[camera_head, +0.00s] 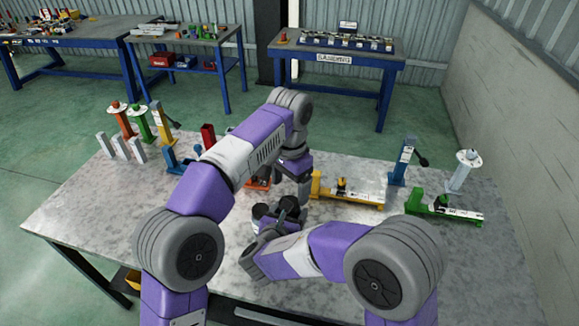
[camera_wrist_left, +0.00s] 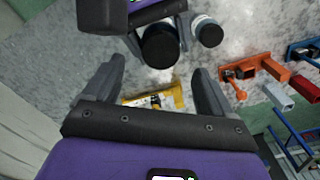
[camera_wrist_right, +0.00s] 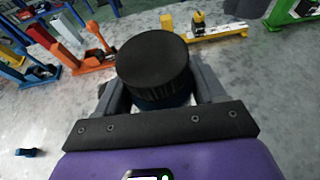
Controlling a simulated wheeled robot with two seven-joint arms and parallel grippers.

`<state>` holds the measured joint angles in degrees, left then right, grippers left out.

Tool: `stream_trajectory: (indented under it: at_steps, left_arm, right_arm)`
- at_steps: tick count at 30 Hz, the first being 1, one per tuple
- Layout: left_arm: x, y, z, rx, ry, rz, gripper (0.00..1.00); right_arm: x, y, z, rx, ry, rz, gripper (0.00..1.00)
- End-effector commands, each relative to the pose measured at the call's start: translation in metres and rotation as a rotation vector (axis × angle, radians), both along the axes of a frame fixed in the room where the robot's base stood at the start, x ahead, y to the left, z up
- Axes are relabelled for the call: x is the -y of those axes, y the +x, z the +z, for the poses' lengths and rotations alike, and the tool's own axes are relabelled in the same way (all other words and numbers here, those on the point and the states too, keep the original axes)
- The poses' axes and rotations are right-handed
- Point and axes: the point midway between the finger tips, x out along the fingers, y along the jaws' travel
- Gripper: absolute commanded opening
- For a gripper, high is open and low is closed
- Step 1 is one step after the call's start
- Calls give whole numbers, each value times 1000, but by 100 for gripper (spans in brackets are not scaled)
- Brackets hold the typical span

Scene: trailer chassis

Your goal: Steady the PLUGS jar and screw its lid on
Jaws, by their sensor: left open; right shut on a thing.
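A dark, ridged round cap (camera_wrist_right: 153,60) with a dark blue part under it sits between the fingers of my right gripper (camera_wrist_right: 157,85), which is shut on it. No PLUGS lettering shows, so I cannot tell whether this is the jar with its lid or how the lid sits. It also shows as a black disc in the left wrist view (camera_wrist_left: 159,46). A smaller round thing with a pale rim and dark face (camera_wrist_left: 207,32) is beside that gripper; I cannot tell what it is. My left gripper (camera_wrist_left: 158,65) is open and empty, pointing down above the table; it shows in the head view (camera_head: 303,188).
A yellow stand (camera_head: 355,195) lies just beyond my grippers. A green stand (camera_head: 440,207) and blue post (camera_head: 402,162) are to the right. Orange, blue and green parts stand at the left. The table's (camera_head: 90,210) front left is clear.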

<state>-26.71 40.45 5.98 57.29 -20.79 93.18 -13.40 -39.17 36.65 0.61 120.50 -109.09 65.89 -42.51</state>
Motion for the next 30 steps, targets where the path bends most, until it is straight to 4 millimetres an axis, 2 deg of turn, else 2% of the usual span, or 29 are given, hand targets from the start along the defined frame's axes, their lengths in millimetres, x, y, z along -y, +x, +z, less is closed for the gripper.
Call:
stream_trajectory:
  at_steps: [3, 12, 20, 30]
  left_arm:
    - [1, 1, 21, 4, -1, 1, 85]
    - [0, 2, 54, 5, 1, 1, 85]
    - [-1, 1, 66, 4, 1, 2, 85]
    - [-1, 1, 68, 3, 1, 2, 85]
  right_arm:
    - [0, 0, 0, 1, 1, 0, 0]
    - [0, 0, 0, 1, -1, -1, 0]
    - [0, 0, 0, 1, -1, -1, 0]
    - [0, 0, 0, 1, 0, -1, 0]
